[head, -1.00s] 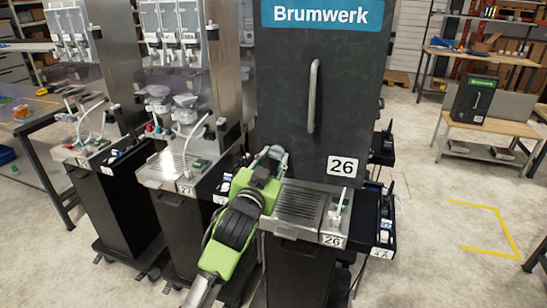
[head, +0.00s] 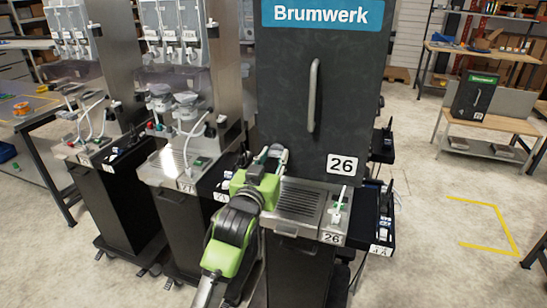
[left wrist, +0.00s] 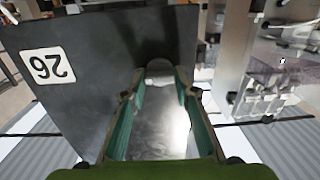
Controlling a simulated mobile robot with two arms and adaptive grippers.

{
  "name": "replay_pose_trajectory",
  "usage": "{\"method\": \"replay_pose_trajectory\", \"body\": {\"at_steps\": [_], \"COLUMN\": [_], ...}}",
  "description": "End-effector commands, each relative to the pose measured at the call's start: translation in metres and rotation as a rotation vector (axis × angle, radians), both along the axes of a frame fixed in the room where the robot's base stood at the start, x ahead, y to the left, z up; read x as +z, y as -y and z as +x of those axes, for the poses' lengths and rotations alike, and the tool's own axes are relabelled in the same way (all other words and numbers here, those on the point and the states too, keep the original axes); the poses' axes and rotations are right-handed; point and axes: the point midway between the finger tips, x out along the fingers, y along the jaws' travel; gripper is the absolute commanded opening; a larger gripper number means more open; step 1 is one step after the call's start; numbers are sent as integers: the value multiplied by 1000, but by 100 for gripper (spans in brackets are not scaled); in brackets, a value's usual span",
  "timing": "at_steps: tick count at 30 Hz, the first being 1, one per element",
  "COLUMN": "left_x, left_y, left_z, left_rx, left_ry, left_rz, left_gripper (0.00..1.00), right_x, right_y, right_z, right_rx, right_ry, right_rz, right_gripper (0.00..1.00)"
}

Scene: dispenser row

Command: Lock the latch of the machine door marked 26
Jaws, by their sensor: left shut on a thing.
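The machine door marked 26 (head: 345,110) is a dark grey panel with a vertical bar handle (head: 312,95); it looks shut in the head view. Its panel also fills the upper left of the left wrist view (left wrist: 105,75), with the number upside down. My left gripper (head: 272,154) is at the door's lower left edge. In the left wrist view its teal-padded fingers (left wrist: 160,85) are shut on a small, dark, rounded piece at the tips, apparently the latch (left wrist: 160,66). Most of the latch is hidden by the fingers. My right gripper is not in view.
A drip tray (head: 300,205) with a second 26 label sits below the door. Neighbouring dispensers (head: 180,100) stand close on the left. A black side tray (head: 380,230) is at the right. Open floor with yellow tape (head: 500,230) lies farther right.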

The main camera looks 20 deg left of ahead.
Motion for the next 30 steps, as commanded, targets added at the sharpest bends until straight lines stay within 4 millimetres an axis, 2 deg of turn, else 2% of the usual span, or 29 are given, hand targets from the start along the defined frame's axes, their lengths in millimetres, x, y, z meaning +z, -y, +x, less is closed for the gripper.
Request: {"method": "replay_pose_trajectory", "body": {"at_steps": [1,2,3,4,13,17,20,30], "left_x": [0,0,0,0,0,0,0,0], "left_y": [0,0,0,0,0,0,1,1], "left_z": [0,0,0,0,0,-7,-19,-86], "left_rx": [-1,-1,-1,-1,0,-1,-1,-1], "left_ry": [0,0,0,0,0,0,0,-2], "left_rz": [-3,-3,-3,-3,0,0,0,-1], "left_gripper": [6,33,43,44,44,44,44,44], "right_x": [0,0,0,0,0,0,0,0], "right_y": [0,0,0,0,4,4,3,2], "right_z": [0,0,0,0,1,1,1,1], "right_rx": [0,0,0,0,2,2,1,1], "right_ry": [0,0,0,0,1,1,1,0], "right_rz": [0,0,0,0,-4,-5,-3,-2], "right_gripper": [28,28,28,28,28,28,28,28]}}
